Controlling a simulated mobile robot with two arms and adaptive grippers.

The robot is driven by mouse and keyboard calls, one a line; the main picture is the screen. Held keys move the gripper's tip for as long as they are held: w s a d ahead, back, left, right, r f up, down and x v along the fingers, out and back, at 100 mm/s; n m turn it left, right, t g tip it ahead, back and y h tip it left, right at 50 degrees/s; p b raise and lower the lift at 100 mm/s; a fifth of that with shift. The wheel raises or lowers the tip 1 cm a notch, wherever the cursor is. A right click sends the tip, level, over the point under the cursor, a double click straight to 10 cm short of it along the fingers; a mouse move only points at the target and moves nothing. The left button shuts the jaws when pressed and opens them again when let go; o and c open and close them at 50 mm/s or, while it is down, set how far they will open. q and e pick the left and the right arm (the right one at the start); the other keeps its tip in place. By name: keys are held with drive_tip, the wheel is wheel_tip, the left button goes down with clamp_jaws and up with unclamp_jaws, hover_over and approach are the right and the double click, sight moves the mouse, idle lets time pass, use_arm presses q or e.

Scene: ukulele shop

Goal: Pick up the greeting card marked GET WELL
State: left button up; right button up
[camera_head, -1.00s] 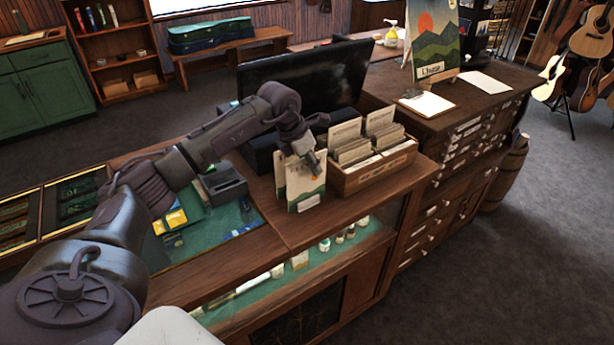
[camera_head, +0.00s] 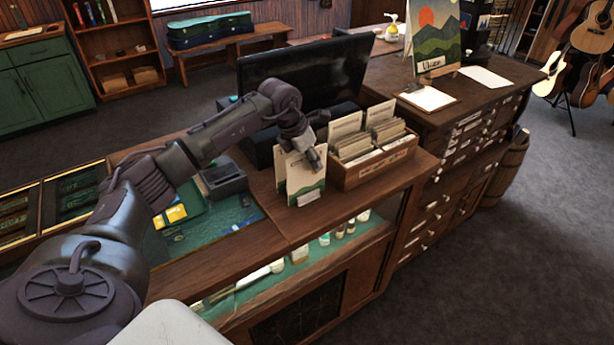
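Cream greeting cards with green, hilly artwork (camera_head: 306,184) stand upright on the wooden counter, just left of the card box. I cannot read any wording on them, so I cannot tell which is marked GET WELL. My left gripper (camera_head: 314,160) reaches in from the left and points down at the top right of these cards, overlapping them in the picture. The fingers are too small and dark to show whether they are open, shut or touching a card. My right gripper is not in view.
A wooden box (camera_head: 376,167) packed with upright cards and dividers stands close to the right of the gripper. A dark monitor (camera_head: 300,75) rises behind. A clipboard (camera_head: 429,98) lies on the right-hand cabinet.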

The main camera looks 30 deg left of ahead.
use_arm(q)
clamp_jaws()
drive_tip(key=shift+r, duration=0.1)
